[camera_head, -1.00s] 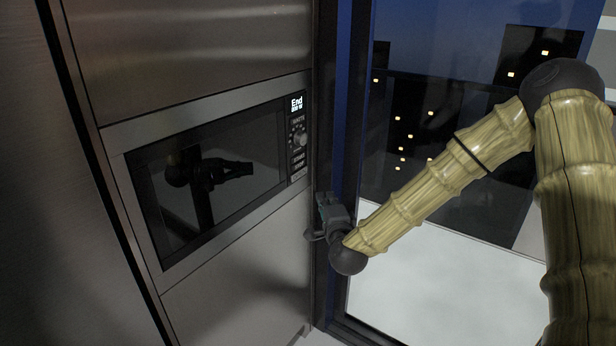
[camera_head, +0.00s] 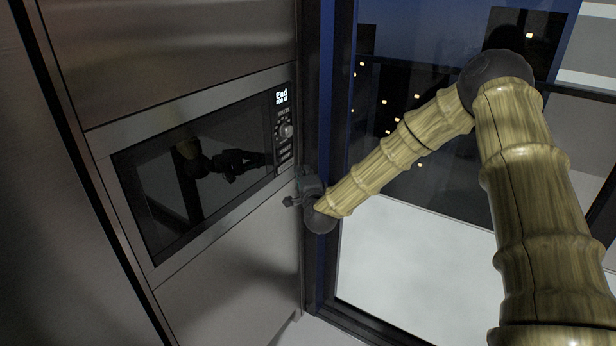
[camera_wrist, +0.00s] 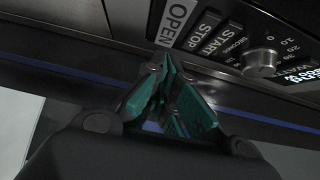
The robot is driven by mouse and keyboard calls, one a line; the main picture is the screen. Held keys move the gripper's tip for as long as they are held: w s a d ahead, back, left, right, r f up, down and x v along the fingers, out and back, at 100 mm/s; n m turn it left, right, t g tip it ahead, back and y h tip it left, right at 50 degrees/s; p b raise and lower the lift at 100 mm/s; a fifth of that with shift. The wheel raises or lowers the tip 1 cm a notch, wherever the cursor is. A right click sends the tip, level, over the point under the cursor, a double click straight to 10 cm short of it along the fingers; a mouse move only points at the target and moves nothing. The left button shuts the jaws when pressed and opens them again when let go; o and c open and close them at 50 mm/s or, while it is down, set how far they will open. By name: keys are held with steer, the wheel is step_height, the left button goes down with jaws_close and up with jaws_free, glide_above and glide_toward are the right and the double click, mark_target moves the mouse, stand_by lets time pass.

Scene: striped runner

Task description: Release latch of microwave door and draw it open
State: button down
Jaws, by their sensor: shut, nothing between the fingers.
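The microwave (camera_head: 200,170) is built into a steel cabinet at the left of the head view. Its dark glass door (camera_head: 185,185) looks closed. A control strip with a lit display and a round knob (camera_head: 286,131) runs along the door's right side. In the wrist view, the OPEN button (camera_wrist: 176,22) sits at the end of the strip, beside the START (camera_wrist: 212,40) and STOP labels. My gripper (camera_wrist: 165,75) has its green fingers together and empty, with the tips just below the OPEN button. Whether they touch it I cannot tell. In the head view my gripper (camera_head: 293,200) is mostly hidden by its own wrist.
Steel panels (camera_head: 235,240) lie above and below the microwave. A dark window frame (camera_head: 318,90) stands close at the right of the cabinet. Beyond it is glass with a night view. The space in front of the door looks free.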

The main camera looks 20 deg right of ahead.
mark_target(289, 163)
steer(key=shift+w+a+p, duration=0.35)
steer(key=shift+w+a, duration=0.65)
steer(key=shift+w, duration=0.1)
steer(key=shift+w+a+f, duration=0.1)
steer(key=shift+w, duration=0.05)
steer(key=shift+w+a+b, duration=0.1)
steer(key=shift+w+b, duration=0.05)
steer(key=shift+b, duration=0.4)
steer(key=shift+w+a+b, duration=0.25)
steer(key=shift+b, duration=0.25)
steer(key=shift+r, duration=0.25)
steer(key=shift+a, duration=0.1)
